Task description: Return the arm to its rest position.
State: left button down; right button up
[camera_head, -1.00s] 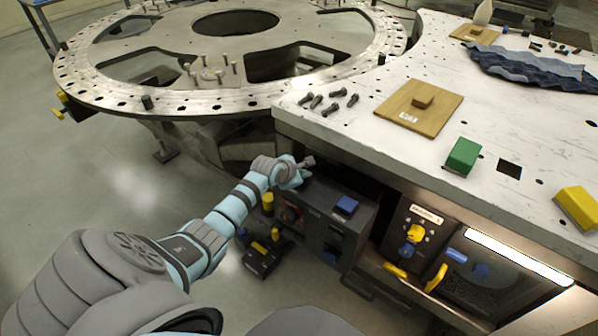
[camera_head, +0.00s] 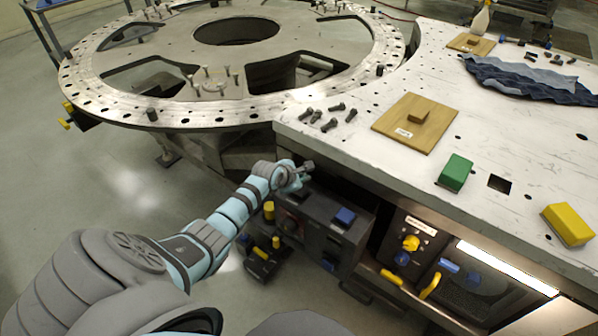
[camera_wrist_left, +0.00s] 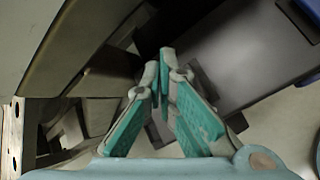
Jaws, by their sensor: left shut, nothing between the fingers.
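My left arm (camera_head: 215,232) reaches in from the lower left of the head view. Its gripper (camera_head: 306,168) is beside the front edge of the white worktable (camera_head: 340,150), just above the dark control box under it. In the left wrist view the two teal-padded fingers (camera_wrist_left: 165,58) come together at their tips, with nothing between them. My right gripper is not in view.
The round turret plate (camera_head: 130,110) stands at the back left. On the worktable are several bolts (camera_head: 325,116), a wooden board (camera_head: 390,125), a green block (camera_head: 455,172), a yellow block (camera_head: 568,223) and a blue cloth (camera_head: 530,78). Open floor lies left.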

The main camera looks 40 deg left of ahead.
pick_arm(q)
notch_tip(320, 180, up, 3)
jog(key=shift+f+p, duration=0.2)
jog(key=shift+p, duration=0.65)
jog(key=shift+f, duration=0.15)
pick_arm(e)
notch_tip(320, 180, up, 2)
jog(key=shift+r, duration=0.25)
